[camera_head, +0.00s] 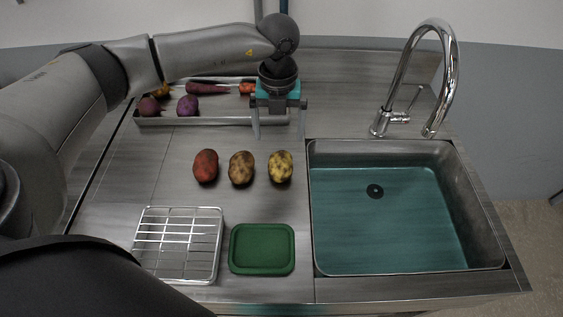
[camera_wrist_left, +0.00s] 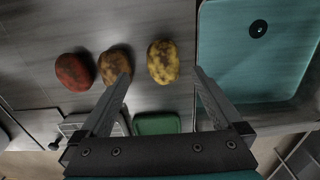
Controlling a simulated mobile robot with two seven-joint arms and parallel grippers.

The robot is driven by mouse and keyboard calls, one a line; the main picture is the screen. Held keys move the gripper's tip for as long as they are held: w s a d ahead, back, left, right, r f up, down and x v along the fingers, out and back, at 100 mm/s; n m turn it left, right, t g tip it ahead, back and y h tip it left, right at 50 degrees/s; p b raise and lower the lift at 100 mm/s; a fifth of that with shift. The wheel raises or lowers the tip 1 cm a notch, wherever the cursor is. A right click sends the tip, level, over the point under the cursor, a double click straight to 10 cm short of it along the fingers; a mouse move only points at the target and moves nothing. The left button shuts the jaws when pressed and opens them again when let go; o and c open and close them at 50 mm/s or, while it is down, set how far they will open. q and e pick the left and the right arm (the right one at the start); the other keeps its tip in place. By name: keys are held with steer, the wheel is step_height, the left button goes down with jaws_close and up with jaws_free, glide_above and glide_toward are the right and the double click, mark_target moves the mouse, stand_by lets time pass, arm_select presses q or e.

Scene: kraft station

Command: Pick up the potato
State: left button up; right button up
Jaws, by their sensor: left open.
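Three potatoes lie in a row on the metal counter: a red one (camera_head: 205,166), a brown one (camera_head: 241,168) and a yellow one (camera_head: 280,166). In the left wrist view the red (camera_wrist_left: 73,72), brown (camera_wrist_left: 115,65) and yellow (camera_wrist_left: 163,62) ones also show. My left gripper (camera_head: 277,136) is open and empty behind the row, above the counter near the yellow potato. In the left wrist view its fingers (camera_wrist_left: 162,72) are spread, with the yellow potato seen between them and one fingertip overlapping the brown one. My right gripper is not in view.
A metal tray (camera_head: 215,121) with several vegetables stands at the back, partly behind my arm. A wire rack (camera_head: 178,245) and a green-lidded box (camera_head: 262,249) are at the front. The sink (camera_head: 390,215) with its tap (camera_head: 447,75) is on the right.

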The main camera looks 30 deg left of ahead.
mark_target(280, 155)
arm_select(q)
step_height(280, 155, down, 4)
steer(key=shift+r, duration=0.15)
steer(key=shift+d+f, duration=0.2)
steer(key=shift+f, duration=2.5)
steer(key=shift+c, duration=0.2)
steer(key=c, duration=1.4)
steer(key=shift+r, duration=0.2)
